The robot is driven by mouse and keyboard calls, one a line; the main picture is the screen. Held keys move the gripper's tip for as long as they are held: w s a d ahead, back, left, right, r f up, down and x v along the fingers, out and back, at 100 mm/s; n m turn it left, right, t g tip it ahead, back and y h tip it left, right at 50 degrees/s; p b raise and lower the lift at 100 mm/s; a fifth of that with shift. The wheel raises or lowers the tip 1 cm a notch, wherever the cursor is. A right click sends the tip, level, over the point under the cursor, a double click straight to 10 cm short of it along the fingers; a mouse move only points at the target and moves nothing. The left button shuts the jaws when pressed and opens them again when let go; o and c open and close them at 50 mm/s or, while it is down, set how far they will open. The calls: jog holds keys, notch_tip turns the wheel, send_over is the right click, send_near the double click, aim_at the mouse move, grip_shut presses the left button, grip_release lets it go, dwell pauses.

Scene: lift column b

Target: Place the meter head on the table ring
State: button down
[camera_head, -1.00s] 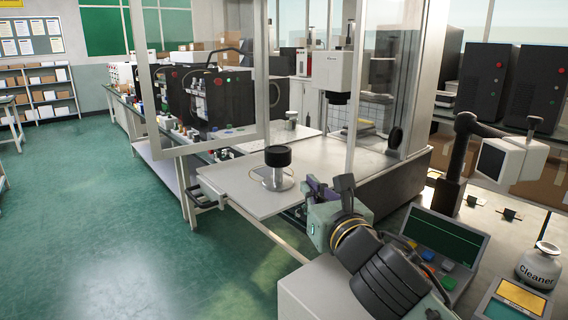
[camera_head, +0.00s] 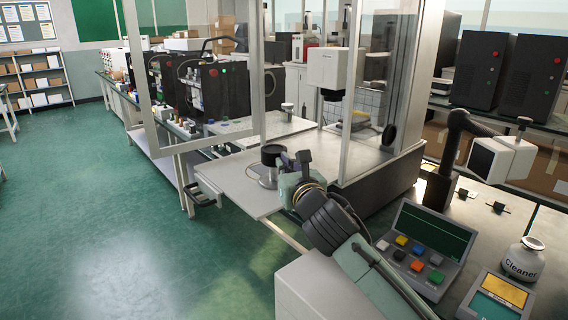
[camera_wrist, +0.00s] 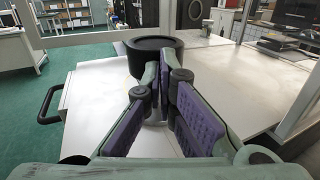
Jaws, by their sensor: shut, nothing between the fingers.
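A black-capped round piece (camera_head: 271,155) stands upright on a pale stem and disc on the light pull-out table (camera_head: 232,186); I take it to be the meter head, but cannot be sure. In the wrist view its wide black cap (camera_wrist: 155,46) is straight ahead, with my fingers hiding its lower part. My gripper (camera_head: 293,160) is just right of it in the head view. In the wrist view the purple-padded fingers of my gripper (camera_wrist: 166,72) are shut with nothing held; contact with the piece cannot be told. No separate table ring is clearly visible.
A glazed frame (camera_head: 352,90) and a white column head (camera_head: 328,70) stand behind the table. A small silver cylinder (camera_head: 287,111) sits farther back. A button console (camera_head: 425,245), a cleaner bottle (camera_head: 524,260) and a jointed stand (camera_head: 452,150) are at right. The left floor is clear.

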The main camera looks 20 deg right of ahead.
jog(key=w+b, duration=0.1)
jog(key=w, duration=0.6)
jog(key=shift+w+d, duration=0.1)
